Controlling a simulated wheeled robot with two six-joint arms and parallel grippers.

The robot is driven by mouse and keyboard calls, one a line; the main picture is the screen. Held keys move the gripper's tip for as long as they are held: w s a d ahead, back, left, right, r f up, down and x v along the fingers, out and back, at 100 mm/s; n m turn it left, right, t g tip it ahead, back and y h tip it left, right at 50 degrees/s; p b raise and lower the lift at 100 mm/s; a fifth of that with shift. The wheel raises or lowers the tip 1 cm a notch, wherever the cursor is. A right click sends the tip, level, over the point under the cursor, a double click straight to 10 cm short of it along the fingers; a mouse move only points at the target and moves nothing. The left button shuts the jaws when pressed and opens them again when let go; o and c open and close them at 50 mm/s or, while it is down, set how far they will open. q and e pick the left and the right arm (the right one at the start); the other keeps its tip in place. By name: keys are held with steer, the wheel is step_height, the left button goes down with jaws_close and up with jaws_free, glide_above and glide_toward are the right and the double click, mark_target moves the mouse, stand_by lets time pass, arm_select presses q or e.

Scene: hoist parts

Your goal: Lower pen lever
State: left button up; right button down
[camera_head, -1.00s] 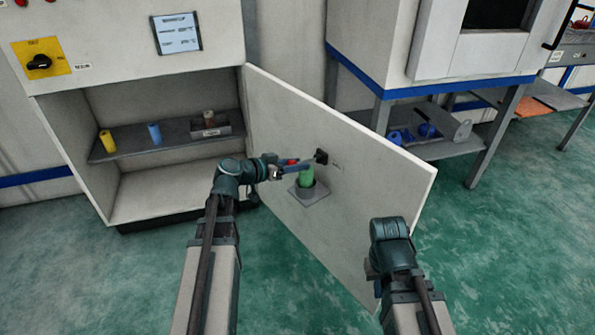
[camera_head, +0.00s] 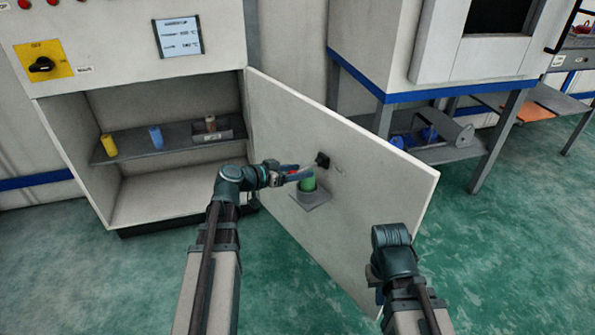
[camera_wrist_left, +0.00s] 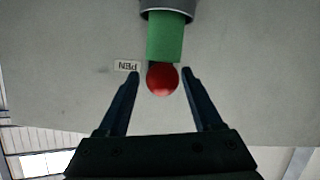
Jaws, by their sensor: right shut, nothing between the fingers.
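The pen lever shows in the head view as a black mount (camera_head: 322,160) on the open cabinet door, with a thin arm leading toward a red knob (camera_head: 293,171). In the left wrist view the red knob (camera_wrist_left: 162,78) sits between the two fingers of my left gripper (camera_wrist_left: 160,82), with gaps on both sides. That gripper (camera_head: 300,174) is open, at the door just above a green cylinder (camera_head: 307,184) in a grey holder. A PEN label (camera_wrist_left: 127,66) appears upside down beside the knob. My right gripper (camera_head: 376,283) is shut and empty, mostly hidden behind its wrist.
The cabinet door (camera_head: 370,185) stands open to the right. The cabinet shelf (camera_head: 180,140) holds a yellow cylinder (camera_head: 109,145), a blue cylinder (camera_head: 156,136) and a small tray (camera_head: 222,133). A blue-edged machine (camera_head: 385,60) stands behind the door. Green floor is clear at right.

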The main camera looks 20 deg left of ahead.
arm_select(q)
steer(key=p+v, duration=0.4)
steer(key=v, duration=1)
stand_by(0.6)
steer(key=s+d+f+g+y, duration=0.3)
steer(key=s+d+f+g, duration=0.15)
steer(key=d, duration=0.35)
steer(key=s+d+f+g+y, duration=0.3)
steer(key=s+d+f+g, duration=0.15)
steer(key=d, duration=0.35)
steer(key=s+d+f+g+y, duration=0.3)
steer(key=d+f, duration=0.3)
steer(key=d, duration=0.3)
step_height(320, 180, up, 30)
steer(key=p, duration=3)
steer(key=shift+s+f+n, duration=0.2)
steer(key=shift+n, duration=0.2)
